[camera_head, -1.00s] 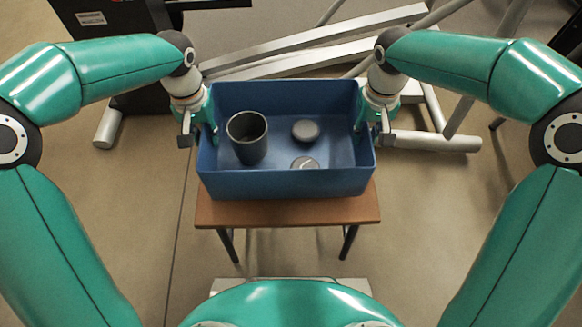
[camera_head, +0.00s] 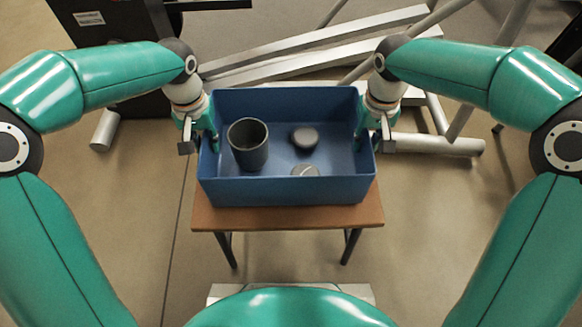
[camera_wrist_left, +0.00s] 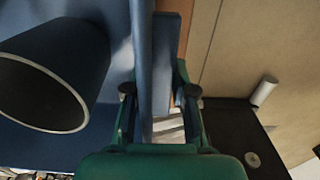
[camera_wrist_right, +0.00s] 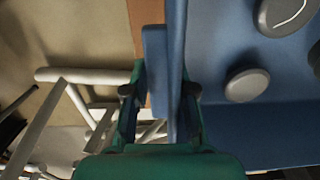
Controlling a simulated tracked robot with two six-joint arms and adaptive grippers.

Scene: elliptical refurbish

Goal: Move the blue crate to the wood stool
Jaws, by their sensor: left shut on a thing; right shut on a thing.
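The blue crate (camera_head: 285,191) is level over the wood stool (camera_head: 290,218) in the head view. The stool's near edge and dark legs show below it; whether the crate rests on the top or hangs just above it I cannot tell. My left gripper (camera_head: 203,143) is shut on the crate's left wall, and the wall runs between its fingers in the left wrist view (camera_wrist_left: 160,92). My right gripper (camera_head: 372,142) is shut on the right wall, also seen in the right wrist view (camera_wrist_right: 159,92). The crate holds a dark cup (camera_head: 248,146) and two grey round pieces (camera_head: 304,137).
Silver metal beams (camera_head: 320,50) of a machine frame lie on the floor behind the crate. A tubular frame foot (camera_head: 435,145) is at right, and a dark machine part stands at back left. The floor beside the stool is clear.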

